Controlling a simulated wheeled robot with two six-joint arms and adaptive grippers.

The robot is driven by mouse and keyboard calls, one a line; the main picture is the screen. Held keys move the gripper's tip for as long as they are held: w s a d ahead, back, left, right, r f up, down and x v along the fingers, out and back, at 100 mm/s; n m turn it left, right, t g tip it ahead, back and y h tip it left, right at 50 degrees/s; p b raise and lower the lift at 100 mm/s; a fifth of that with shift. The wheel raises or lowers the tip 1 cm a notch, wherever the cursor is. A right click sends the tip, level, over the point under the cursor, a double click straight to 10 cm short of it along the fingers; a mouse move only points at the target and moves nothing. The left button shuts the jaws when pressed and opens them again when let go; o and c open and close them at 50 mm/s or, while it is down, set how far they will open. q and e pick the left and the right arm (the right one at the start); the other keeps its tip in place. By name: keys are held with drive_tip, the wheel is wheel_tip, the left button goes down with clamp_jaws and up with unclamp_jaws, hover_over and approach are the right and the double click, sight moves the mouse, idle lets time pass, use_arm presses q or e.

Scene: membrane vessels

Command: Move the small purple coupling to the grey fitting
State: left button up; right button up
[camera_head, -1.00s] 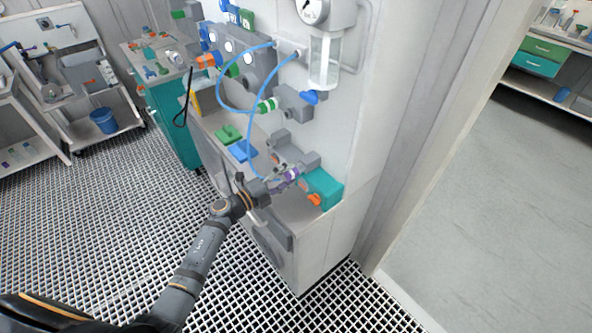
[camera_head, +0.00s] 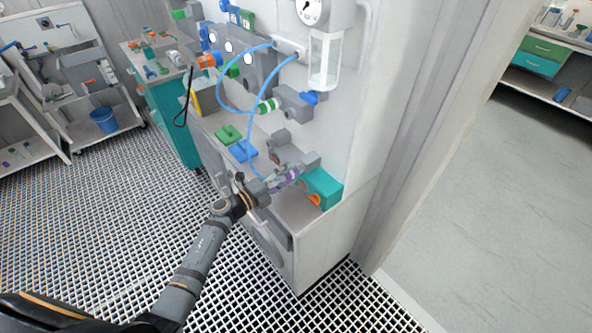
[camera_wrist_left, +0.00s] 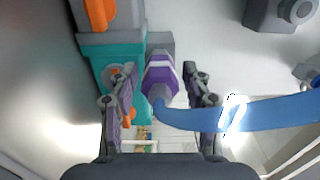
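The small purple coupling (camera_wrist_left: 160,75), with a white band, is on the end of a blue hose (camera_wrist_left: 240,113). In the head view the coupling (camera_head: 291,173) is partly hidden by my left gripper (camera_head: 274,184). In the left wrist view it lies between the two fingers of my left gripper (camera_wrist_left: 161,98), with a visible gap on each side, so the gripper looks open around it. The coupling's far end meets or overlaps a grey fitting (camera_wrist_left: 160,40); whether they are joined I cannot tell. That fitting also shows in the head view (camera_head: 311,160). My right gripper is out of view.
A teal block (camera_head: 323,187) with an orange part stands right beside the coupling. Green (camera_head: 229,134) and blue (camera_head: 243,151) pieces lie on the panel's ledge. Another blue hose ends in a green-banded coupling (camera_head: 267,106) above. Open grating floor lies left of the panel.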

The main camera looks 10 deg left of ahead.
use_arm(q)
clamp_jaws()
drive_tip(key=shift+s+a+f, duration=0.1)
drive_tip(key=shift+f, duration=0.05)
drive_tip(key=shift+s+a, duration=0.15)
drive_tip(key=shift+s, duration=0.05)
drive_tip(key=shift+v, duration=2.65)
drive_tip(key=shift+p, duration=0.3)
